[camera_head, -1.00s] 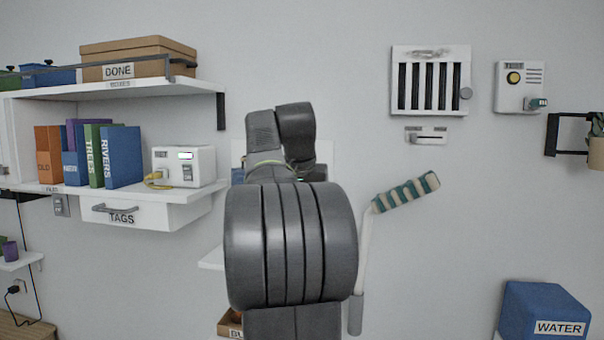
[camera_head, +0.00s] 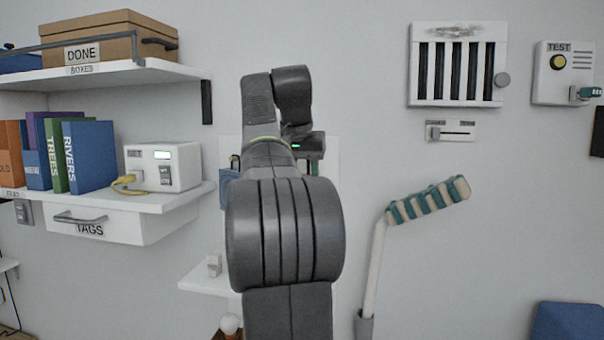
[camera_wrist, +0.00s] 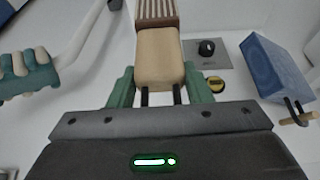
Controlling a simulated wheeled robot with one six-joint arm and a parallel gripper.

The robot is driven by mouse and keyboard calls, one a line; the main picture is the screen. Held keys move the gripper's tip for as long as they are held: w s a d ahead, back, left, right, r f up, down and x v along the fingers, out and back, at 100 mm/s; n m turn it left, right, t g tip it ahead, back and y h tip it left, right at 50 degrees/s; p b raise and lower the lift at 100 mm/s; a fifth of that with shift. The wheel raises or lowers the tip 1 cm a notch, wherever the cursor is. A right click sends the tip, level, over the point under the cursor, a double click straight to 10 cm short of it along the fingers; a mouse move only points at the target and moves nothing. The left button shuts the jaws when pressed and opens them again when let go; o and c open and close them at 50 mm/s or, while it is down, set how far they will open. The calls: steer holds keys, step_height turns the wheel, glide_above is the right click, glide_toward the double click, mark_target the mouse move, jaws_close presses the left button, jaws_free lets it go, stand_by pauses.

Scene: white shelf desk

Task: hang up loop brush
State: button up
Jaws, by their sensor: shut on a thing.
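The wrist view shows my gripper (camera_wrist: 160,88) with its green fingers on either side of a beige block-like handle. The brush (camera_wrist: 158,55) has this beige handle and a brown-and-white striped part beyond it, cut off by the top edge. The gripper is shut on it. Its loop cannot be made out. In the head view my arm hides the brush and the fingertips; only the wrist housing with a green light shows, in front of a pale wall panel (camera_head: 330,165). A blue item (camera_head: 228,188) shows partly behind the arm, under small dark hooks (camera_head: 235,160).
A pole with a teal-and-beige striped head (camera_head: 428,201) stands right of my arm. Shelves with books (camera_head: 90,157) and a white device (camera_head: 163,166) are left. A small ledge (camera_head: 205,282) is low. The wrist view shows a black knob (camera_wrist: 207,47) and a blue box-like item (camera_wrist: 275,65).

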steer(key=shift+s+d+r, duration=0.1)
steer(key=shift+r, duration=0.15)
steer(key=w+d+f+p, duration=0.1)
steer(key=w+d+p, duration=0.1)
steer(key=w, duration=0.7)
steer(key=shift+w+f+p, duration=0.35)
steer(key=shift+f+p, duration=0.05)
steer(key=shift+p, duration=0.1)
stand_by(0.3)
stand_by(0.4)
steer(key=o, duration=1.3)
steer(key=shift+o, duration=0.2)
